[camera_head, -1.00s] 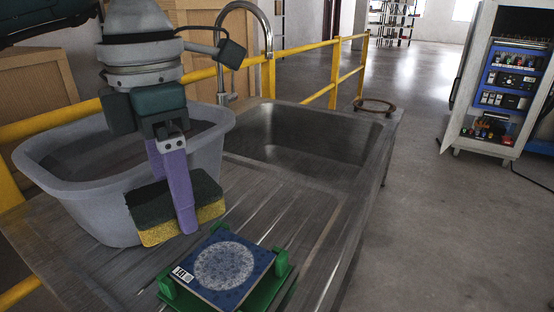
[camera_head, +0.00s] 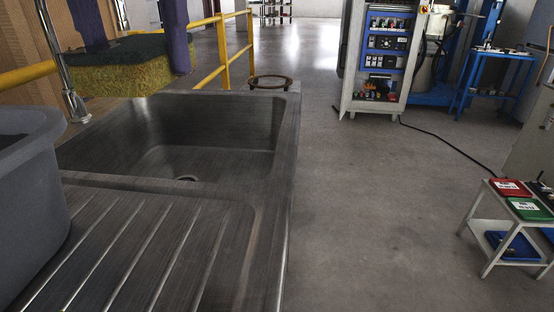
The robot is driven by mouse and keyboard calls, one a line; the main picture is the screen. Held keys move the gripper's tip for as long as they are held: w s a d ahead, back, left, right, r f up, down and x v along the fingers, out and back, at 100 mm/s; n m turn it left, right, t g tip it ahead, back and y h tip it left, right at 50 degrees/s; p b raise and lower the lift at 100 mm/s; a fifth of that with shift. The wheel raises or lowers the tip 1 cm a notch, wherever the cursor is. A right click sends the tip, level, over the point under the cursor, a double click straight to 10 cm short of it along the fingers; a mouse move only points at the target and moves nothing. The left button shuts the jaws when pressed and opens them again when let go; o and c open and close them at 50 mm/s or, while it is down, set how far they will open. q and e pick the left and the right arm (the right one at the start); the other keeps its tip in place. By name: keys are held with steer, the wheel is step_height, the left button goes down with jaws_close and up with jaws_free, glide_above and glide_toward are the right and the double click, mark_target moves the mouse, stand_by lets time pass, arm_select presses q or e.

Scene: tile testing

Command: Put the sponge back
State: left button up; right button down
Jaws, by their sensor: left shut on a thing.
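The sponge (camera_head: 122,80), yellow with a dark scouring side on top, is held up at the upper left of the head view, in front of the sink's far left side. The purple fingers of my left gripper (camera_head: 135,35) are shut on it, one on each side. The rest of that gripper is cut off by the top edge. My right gripper is not in view.
The metal sink (camera_head: 220,135) is empty. Yellow rails (camera_head: 222,50) run behind it. Open floor lies to the right, with a tool cabinet (camera_head: 350,60) and a small cart (camera_head: 475,235) holding red and green boxes.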

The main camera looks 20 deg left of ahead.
arm_select(q)
steer(key=b, duration=0.2)
glide_above(186, 239)
step_height(186, 239, down, 15)
steer(key=shift+s+r, duration=0.1)
steer(key=shift+r, duration=0.05)
step_height(186, 239, down, 5)
steer(key=shift+r, duration=0.1)
steer(key=shift+b, duration=0.3)
steer(key=o, duration=1)
steer(key=shift+o, duration=0.2)
